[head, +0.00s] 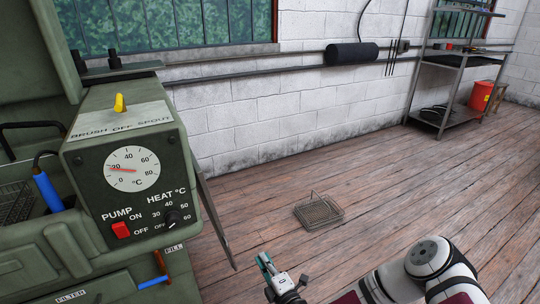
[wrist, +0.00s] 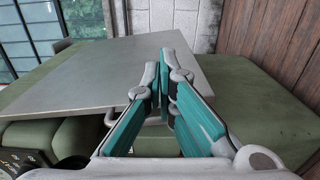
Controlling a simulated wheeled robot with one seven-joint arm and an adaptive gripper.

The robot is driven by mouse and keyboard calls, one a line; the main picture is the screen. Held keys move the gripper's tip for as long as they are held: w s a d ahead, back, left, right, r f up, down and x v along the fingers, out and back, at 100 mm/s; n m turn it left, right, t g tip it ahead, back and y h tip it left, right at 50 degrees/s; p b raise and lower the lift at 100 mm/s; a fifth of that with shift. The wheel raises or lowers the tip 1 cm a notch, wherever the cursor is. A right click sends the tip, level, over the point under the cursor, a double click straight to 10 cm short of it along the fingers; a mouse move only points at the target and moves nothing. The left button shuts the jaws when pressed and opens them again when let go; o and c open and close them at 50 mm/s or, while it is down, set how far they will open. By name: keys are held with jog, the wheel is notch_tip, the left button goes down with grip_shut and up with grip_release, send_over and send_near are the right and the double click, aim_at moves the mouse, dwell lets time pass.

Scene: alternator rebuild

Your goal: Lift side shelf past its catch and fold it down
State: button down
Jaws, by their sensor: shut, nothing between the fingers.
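The side shelf (head: 215,222) is a thin grey panel on the right side of the green machine. In the head view it shows nearly edge-on, hanging steeply with its lower end tilted out from the machine. In the wrist view the shelf (wrist: 85,78) is a broad flat grey plate, with a small pale loop (wrist: 109,116) by its near edge. My gripper (head: 264,259) is to the right of the shelf's lower end in the head view. Its teal fingers (wrist: 164,62) are shut and empty, in front of the plate. I cannot tell whether they touch it. The catch is not visible.
The green machine (head: 40,250) with its dial and switches fills the left. A wire basket (head: 319,211) lies on the wooden floor beyond my gripper. A metal rack (head: 442,90) and a red bucket (head: 481,96) stand far right. The floor between is open.

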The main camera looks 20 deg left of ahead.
jog(key=p+v, duration=0.2)
jog(key=v, duration=0.4)
jog(key=shift+p, duration=0.35)
dwell(1.6)
notch_tip(320, 180, up, 22)
jog(key=s+n+g+y, duration=0.1)
jog(key=n+g+y, duration=0.5)
jog(key=n+g, duration=0.7)
jog(key=s+d+r+n+g+h, duration=0.6)
jog(key=s+r+n, duration=0.5)
jog(key=n, duration=0.6)
jog(key=s+d+r+n+t+h, duration=0.35)
jog(key=s+d+h, duration=0.2)
jog(key=d, duration=0.55)
jog(key=s+d+r+n+t+h, duration=0.4)
jog(key=s+d, duration=0.3)
jog(key=d, duration=0.5)
jog(key=s+d+r+n+t+h, duration=0.2)
jog(key=s+d+n+h, duration=0.35)
jog(key=d, duration=0.55)
notch_tip(320, 180, up, 20)
jog(key=t+p, duration=0.2)
jog(key=p, duration=1.6)
jog(key=shift+s+a+n+t+y+p, duration=0.2)
jog(key=shift+s+n+t+y+p, duration=0.1)
jog(key=shift+t+y+p, duration=0.1)
